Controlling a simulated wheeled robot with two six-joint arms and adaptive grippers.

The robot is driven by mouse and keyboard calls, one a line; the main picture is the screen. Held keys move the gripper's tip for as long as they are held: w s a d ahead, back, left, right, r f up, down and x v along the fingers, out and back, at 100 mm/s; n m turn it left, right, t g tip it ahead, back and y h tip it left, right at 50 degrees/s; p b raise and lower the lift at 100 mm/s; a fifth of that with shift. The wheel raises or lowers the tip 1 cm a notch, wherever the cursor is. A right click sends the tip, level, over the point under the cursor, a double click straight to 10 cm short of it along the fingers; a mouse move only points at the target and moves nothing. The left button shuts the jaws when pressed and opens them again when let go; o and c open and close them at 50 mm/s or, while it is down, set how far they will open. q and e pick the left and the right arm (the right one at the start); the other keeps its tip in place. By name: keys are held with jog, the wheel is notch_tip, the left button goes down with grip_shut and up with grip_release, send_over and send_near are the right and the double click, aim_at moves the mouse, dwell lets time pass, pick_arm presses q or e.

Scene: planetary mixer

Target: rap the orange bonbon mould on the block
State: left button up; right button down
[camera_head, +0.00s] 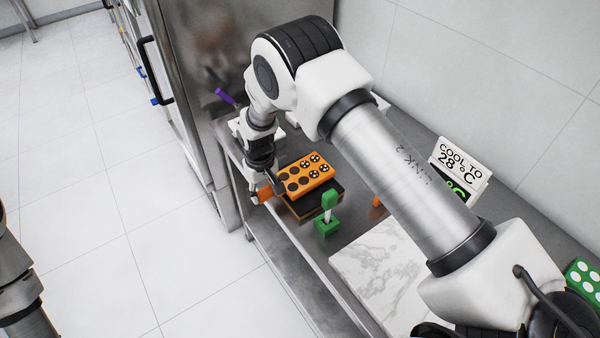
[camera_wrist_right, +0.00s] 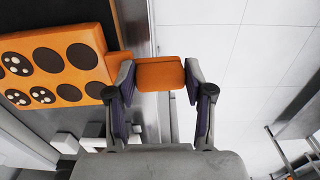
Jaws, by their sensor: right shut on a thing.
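The orange bonbon mould (camera_head: 306,174) has round cavities, some dark and some with white spots. In the right wrist view the mould (camera_wrist_right: 67,95) extends to the left from its orange end tab (camera_wrist_right: 160,74). My right gripper (camera_head: 264,190) is shut on that tab, with one finger on each side of it. The block (camera_head: 322,201), with a dark top and brown side, is under the mould. The mould covers much of its top; I cannot tell whether they touch. Part of my left arm shows at the lower left, its gripper out of frame.
A green stand (camera_head: 327,222) is close in front of the block. A white marble slab (camera_head: 385,268) lies to the right. A "COOL TO 28 °C" sign (camera_head: 459,160) and a green mould (camera_head: 583,278) are farther right. A purple-handled tool (camera_head: 225,96) is behind my gripper.

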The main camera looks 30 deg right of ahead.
jog(key=shift+r, duration=0.75)
pick_arm(q)
jog(key=shift+s+r, duration=0.15)
jog(key=shift+r, duration=0.4)
pick_arm(e)
jog(key=shift+s+r, duration=0.15)
notch_tip(320, 180, down, 3)
jog(key=shift+b, duration=0.95)
jog(key=shift+s+r, duration=0.1)
jog(key=shift+r, duration=0.1)
jog(key=shift+w+r+p, duration=0.15)
jog(key=shift+r+p, duration=0.45)
jog(key=shift+w+r+p, duration=0.15)
jog(key=shift+r+p, duration=0.45)
jog(key=shift+s+r, duration=0.15)
jog(key=shift+s, duration=0.05)
jog(key=shift+w, duration=0.1)
